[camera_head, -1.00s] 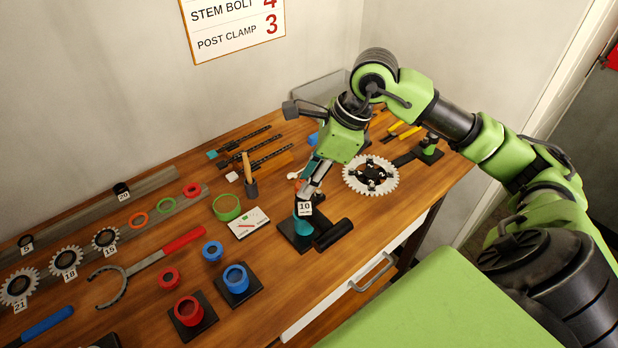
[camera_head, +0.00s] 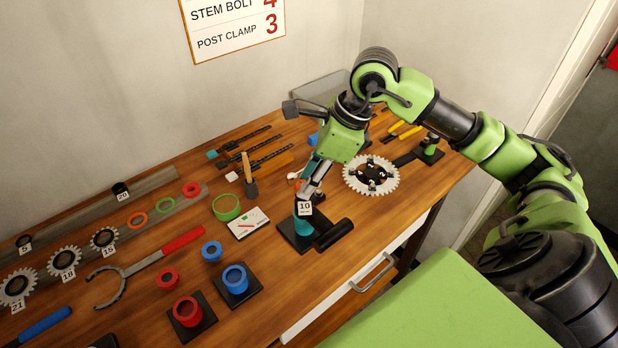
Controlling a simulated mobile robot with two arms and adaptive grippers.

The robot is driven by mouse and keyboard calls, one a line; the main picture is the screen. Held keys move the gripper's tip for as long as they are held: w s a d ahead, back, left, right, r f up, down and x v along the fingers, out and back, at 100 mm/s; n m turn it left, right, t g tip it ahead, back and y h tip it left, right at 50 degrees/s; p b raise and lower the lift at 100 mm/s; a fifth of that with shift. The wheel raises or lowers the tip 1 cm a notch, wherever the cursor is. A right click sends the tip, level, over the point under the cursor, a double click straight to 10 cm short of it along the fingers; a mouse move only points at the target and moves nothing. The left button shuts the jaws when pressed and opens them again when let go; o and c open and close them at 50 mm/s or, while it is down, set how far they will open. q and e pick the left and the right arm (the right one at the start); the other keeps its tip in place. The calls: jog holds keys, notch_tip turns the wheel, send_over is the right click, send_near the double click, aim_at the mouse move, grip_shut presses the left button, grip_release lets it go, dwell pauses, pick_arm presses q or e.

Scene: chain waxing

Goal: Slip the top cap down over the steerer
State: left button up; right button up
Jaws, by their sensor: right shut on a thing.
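My right gripper (camera_head: 307,190) comes down from above, over a teal post (camera_head: 303,226) on a black base, which I take to be the steerer. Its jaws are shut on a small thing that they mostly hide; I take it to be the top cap. A white tag (camera_head: 305,208) reading 10 shows right at the fingertips, in front of the post top. I cannot tell whether the held piece touches the post or sits around it. A black cylinder (camera_head: 334,235) sticks out from the post to the lower right. My left gripper is not in view.
Left of the post are a white card (camera_head: 246,224), a green ring (camera_head: 226,207) and a dark mallet (camera_head: 250,188). A blue cup (camera_head: 236,280) and a red cup (camera_head: 189,311) stand in front left. A large chainring (camera_head: 371,175) lies to the right. The front right tabletop is clear.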

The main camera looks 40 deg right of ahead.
jog(key=shift+f+b, duration=0.2)
jog(key=shift+b, duration=0.2)
dwell(0.4)
jog(key=o, duration=0.9)
jog(key=v, duration=1.2)
